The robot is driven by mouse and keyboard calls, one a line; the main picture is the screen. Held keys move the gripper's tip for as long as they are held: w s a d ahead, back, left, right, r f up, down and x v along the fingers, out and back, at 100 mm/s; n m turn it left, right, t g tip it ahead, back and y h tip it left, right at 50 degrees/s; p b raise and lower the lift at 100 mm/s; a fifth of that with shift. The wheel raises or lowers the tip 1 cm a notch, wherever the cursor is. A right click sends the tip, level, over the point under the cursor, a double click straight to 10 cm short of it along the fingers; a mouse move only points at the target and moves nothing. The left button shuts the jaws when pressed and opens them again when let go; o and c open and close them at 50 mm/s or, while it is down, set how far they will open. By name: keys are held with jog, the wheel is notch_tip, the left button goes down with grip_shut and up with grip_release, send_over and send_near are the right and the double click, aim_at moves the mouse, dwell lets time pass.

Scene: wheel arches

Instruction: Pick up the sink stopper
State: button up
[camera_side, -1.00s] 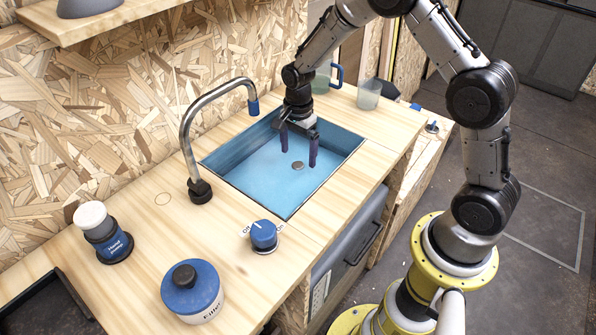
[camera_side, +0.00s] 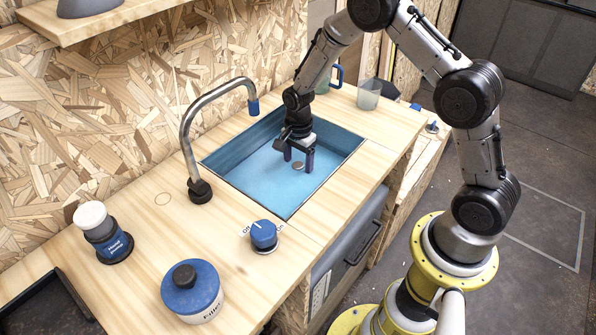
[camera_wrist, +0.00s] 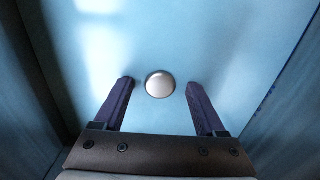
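The sink stopper is a small round metallic disc on the floor of the blue sink; it shows in the side view (camera_side: 298,166) and in the wrist view (camera_wrist: 160,85). My gripper (camera_side: 298,160) is inside the sink, pointing down, with its two dark purple fingers apart. In the wrist view my gripper (camera_wrist: 160,90) is open and empty, with the stopper between and slightly beyond the fingertips. A gap shows on both sides of the stopper, and neither finger touches it. The exact height of the fingertips above the sink floor is hard to tell.
The blue sink (camera_side: 262,178) has walls close around my gripper. A curved metal faucet (camera_side: 187,130) stands to its left. A blue knob (camera_side: 263,235), a filter canister (camera_side: 192,290) and a hand soap pump (camera_side: 105,235) stand on the wooden counter. A cup (camera_side: 368,94) stands behind.

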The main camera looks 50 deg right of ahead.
aim_at(298, 164)
jog(key=c, duration=0.5)
jog(key=shift+c, duration=0.2)
notch_tip(298, 164, up, 10)
jog(key=shift+r, duration=0.1)
